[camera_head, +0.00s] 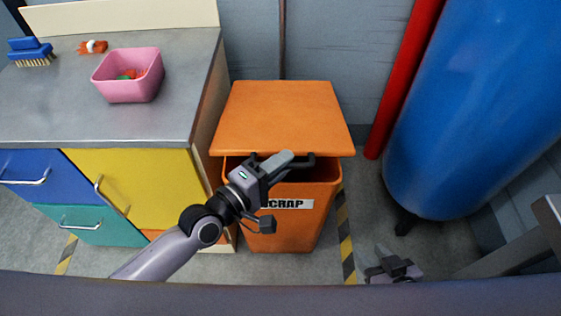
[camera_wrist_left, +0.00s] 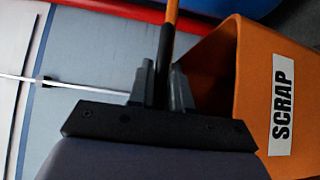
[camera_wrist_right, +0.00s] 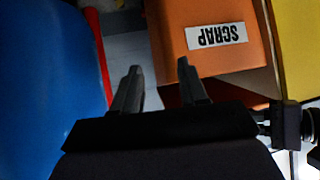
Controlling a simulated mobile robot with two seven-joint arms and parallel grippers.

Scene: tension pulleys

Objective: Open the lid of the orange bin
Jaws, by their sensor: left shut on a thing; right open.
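The orange bin (camera_head: 285,228) with a SCRAP label stands on the floor to the right of the counter. Its orange lid (camera_head: 282,115) is tilted up at the front, and a dark gap shows under its front edge. My left gripper (camera_head: 280,165) is shut on the black lid handle (camera_head: 300,164) at that edge. The left wrist view shows the handle (camera_wrist_left: 163,65) between the fingers, the lid edge-on and the dark bin interior beside it. My right gripper (camera_head: 390,270) is open and empty, low in front and to the right of the bin.
A grey counter (camera_head: 110,110) with a yellow door (camera_head: 140,190) stands left of the bin. A pink basket (camera_head: 128,90) and a blue brush (camera_head: 30,52) lie on it. A large blue tank (camera_head: 480,110) and red pipe (camera_head: 402,85) stand to the right.

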